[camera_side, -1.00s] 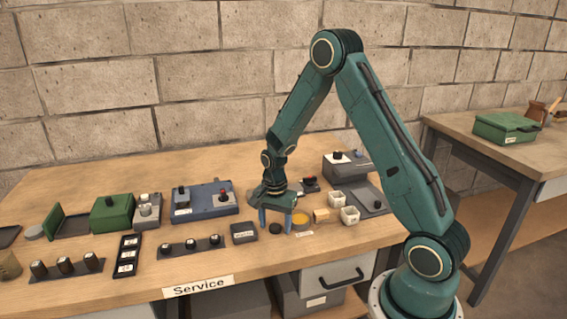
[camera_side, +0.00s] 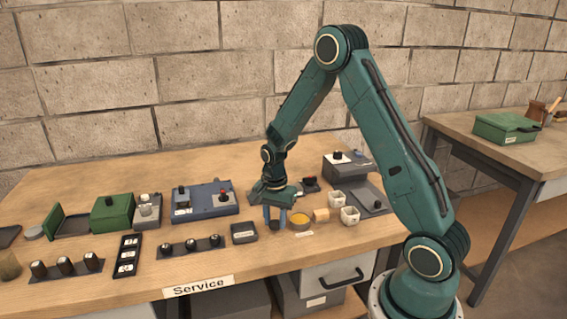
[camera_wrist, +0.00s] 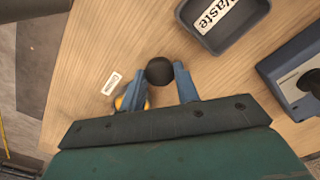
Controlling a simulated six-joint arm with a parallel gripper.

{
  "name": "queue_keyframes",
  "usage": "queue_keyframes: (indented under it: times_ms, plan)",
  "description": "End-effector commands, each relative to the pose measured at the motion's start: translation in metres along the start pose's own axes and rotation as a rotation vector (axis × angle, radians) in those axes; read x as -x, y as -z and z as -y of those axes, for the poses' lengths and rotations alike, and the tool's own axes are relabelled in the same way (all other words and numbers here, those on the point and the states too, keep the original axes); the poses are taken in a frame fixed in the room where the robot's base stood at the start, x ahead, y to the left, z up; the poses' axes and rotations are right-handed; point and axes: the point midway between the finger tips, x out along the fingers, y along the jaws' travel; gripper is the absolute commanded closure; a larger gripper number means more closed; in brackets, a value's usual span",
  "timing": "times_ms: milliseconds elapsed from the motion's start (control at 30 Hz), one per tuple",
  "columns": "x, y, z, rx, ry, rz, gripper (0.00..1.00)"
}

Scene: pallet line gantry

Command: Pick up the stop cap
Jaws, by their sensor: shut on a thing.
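A small dark round cap, the only loose cap I see at the jaws, is taken as the stop cap (camera_wrist: 159,71). It sits between the fingertips of my gripper (camera_wrist: 163,73) in the wrist view. In the side view the cap (camera_side: 275,225) shows dark between the two blue fingers of my gripper (camera_side: 274,226), low over the bench. The fingers touch it on both sides and are shut on it. I cannot tell whether it is clear of the bench top.
A dark tray labelled Waste (camera_side: 244,233) is to the left of the cap. Behind stands a blue control box (camera_side: 205,205). Bare bench lies in front.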

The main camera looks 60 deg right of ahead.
Motion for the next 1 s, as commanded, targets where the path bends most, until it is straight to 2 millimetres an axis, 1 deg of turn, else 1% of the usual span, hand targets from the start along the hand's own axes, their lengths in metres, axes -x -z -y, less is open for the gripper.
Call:
queue_keyframes:
  times_ms: [167,267,700,900,1000]
  plan:
    - [0.023,0.000,0.001,0.000,0.004,-0.002,0.90]
    - [0.041,0.001,0.001,0.000,0.005,-0.003,0.90]
    - [0.135,0.000,0.001,0.000,0.005,-0.002,0.90]
    - [0.167,0.000,0.001,-0.001,0.003,-0.001,0.90]
    - [0.177,0.000,0.001,-0.001,0.001,0.000,0.90]
